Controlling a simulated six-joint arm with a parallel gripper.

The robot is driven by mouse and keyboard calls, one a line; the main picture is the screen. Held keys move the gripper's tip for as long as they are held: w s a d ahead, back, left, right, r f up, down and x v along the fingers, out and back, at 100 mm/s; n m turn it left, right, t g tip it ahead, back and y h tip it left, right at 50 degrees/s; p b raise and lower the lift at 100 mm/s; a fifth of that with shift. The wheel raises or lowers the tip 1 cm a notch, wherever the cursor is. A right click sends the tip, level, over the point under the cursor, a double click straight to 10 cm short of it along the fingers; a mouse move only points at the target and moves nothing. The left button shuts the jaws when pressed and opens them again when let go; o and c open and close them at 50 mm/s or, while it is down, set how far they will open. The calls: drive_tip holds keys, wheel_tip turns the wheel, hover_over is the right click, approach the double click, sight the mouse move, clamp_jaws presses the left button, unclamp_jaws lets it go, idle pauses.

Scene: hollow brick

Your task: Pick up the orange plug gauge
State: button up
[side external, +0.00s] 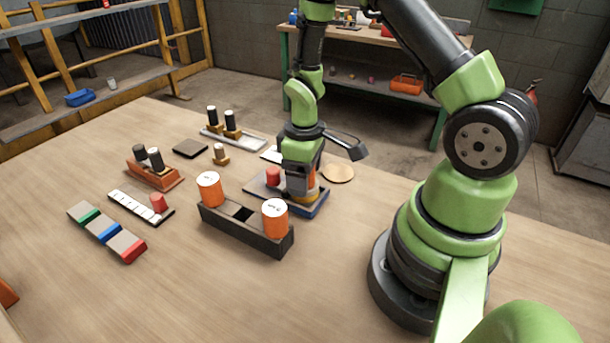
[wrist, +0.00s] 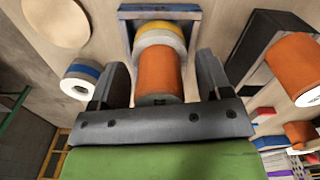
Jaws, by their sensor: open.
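An orange plug gauge (wrist: 158,76) stands between my gripper's two dark fingers in the wrist view, with a gap visible on each side. A yellow and grey ring (wrist: 160,36) is at its far end, over a blue-edged tray (wrist: 158,9). In the side view my gripper (side external: 302,184) is open and low over this blue-edged tray (side external: 318,209), and hides most of the plug gauge; a sliver of orange (side external: 312,180) shows. Two other orange cylinders with white tops stand in a dark block: one at its left end (side external: 209,188), one at its right (side external: 275,218).
The dark block (side external: 240,233) stands close in front of the tray. A red cylinder (side external: 273,175) is just left of my gripper. A round tan disc (side external: 338,173) lies behind right. Several small racks fill the table's left; the front of the table is clear.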

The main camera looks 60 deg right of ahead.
drive_tip(key=c, duration=1.1)
drive_tip(key=shift+r, duration=0.1)
